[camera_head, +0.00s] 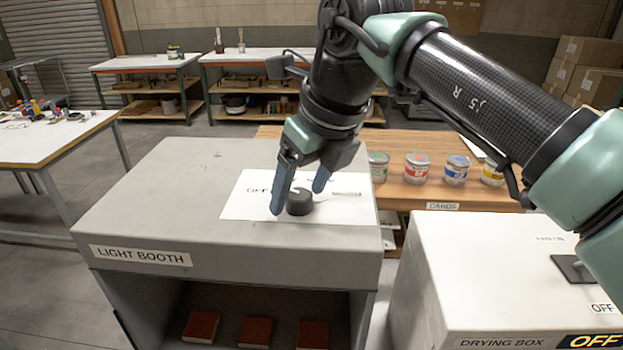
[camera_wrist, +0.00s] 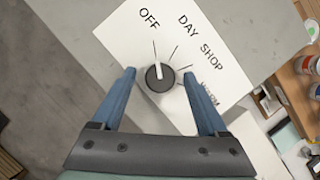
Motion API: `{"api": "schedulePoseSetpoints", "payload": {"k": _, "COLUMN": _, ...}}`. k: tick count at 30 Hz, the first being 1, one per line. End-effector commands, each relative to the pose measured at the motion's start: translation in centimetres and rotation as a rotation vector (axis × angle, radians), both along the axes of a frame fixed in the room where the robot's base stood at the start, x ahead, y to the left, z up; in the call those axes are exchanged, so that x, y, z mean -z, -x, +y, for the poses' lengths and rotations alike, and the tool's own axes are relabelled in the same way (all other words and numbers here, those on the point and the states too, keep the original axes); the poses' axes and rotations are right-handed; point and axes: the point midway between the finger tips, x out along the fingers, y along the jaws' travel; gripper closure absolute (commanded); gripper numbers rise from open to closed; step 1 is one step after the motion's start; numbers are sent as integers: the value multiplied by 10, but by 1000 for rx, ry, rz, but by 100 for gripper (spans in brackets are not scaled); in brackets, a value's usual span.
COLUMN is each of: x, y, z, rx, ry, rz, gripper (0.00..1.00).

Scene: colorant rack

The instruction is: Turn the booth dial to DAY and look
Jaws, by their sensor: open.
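The light booth (camera_head: 150,215) is a grey box with a white dial plate (camera_head: 240,205) on top. The round black dial (camera_head: 300,204) also shows in the wrist view (camera_wrist: 160,80). Its white pointer lines up with the OFF mark. DAY (camera_wrist: 189,26) and SHOP (camera_wrist: 211,57) are printed clockwise from OFF, and a fourth label is partly hidden by a finger. My gripper (camera_head: 298,198) is open, its blue fingers on either side of the dial, with gaps showing in the wrist view (camera_wrist: 159,75). Three red-brown panels (camera_head: 256,332) lie inside the dark booth.
A drying box (camera_head: 480,290) marked OFF stands to the right. Behind it, a wooden counter (camera_head: 410,196) holds several paint jars (camera_head: 417,168). A white-topped table (camera_head: 45,140) with small items is at left. Shelved benches stand at the back.

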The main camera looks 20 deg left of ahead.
Motion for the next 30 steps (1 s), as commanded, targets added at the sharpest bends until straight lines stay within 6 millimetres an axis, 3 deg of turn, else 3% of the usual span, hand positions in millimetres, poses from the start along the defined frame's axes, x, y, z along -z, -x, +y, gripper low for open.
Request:
{"api": "schedulePoseSetpoints", "payload": {"k": 7, "x": 1, "y": 0, "z": 0, "rx": 0, "ry": 0, "rz": 0, "gripper": 25}}
{"api": "schedulePoseSetpoints", "payload": {"k": 18, "x": 0, "y": 0, "z": 0, "rx": 0, "ry": 0, "rz": 1, "gripper": 92}}
{"api": "schedulePoseSetpoints", "payload": {"k": 20, "x": 0, "y": 0, "z": 0, "rx": 0, "ry": 0, "rz": 1, "gripper": 100}}
{"api": "schedulePoseSetpoints", "payload": {"k": 30, "x": 2, "y": 0, "z": 0, "rx": 44, "ry": 1, "rz": 0, "gripper": 100}}
